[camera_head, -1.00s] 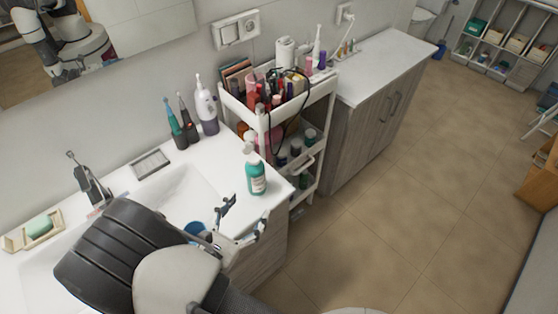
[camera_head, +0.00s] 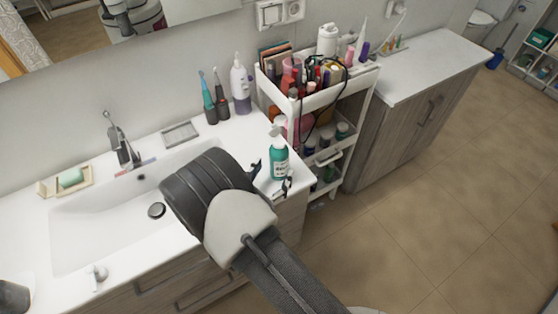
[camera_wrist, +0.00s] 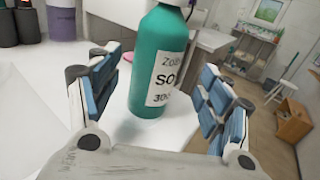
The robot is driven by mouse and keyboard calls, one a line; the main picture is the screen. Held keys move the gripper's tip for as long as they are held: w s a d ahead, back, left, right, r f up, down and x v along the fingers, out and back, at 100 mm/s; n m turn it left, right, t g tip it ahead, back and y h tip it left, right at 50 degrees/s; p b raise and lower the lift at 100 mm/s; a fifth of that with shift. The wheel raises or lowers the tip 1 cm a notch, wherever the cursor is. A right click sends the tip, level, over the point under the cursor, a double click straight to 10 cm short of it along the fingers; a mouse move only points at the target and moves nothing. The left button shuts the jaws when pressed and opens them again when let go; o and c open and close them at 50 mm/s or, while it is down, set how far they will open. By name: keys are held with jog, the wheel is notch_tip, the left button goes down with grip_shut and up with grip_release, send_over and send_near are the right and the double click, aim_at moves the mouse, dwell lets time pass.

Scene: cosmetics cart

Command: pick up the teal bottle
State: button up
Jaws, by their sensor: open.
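The teal bottle (camera_head: 279,161) with a white label and pump top stands upright on the white counter near its right end. In the wrist view the teal bottle (camera_wrist: 158,62) stands ahead of and between the fingers of my gripper (camera_wrist: 160,100); its top is cut off. My gripper (camera_head: 270,180) is open, at the near side of the bottle in the head view. The blue-padded fingers show on both sides of the bottle, with visible gaps. I cannot tell how deep the bottle is between them.
A white cart (camera_head: 314,105) full of cosmetics stands right behind the bottle. Toothbrushes (camera_head: 208,101) and a white-purple bottle (camera_head: 241,87) stand against the wall. The sink (camera_head: 88,222) lies left, with a soap dish (camera_head: 69,181). The floor to the right is clear.

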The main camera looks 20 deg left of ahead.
aim_at(275, 167)
jog(key=w, duration=0.3)
jog(key=w+b, duration=0.1)
jog(key=w, duration=0.1)
jog(key=shift+f, duration=0.4)
jog(key=shift+w+d+r, duration=0.1)
jog(key=shift+w, duration=0.15)
jog(key=c, duration=1.3)
jog(key=shift+c, duration=0.5)
jog(key=shift+r, duration=0.1)
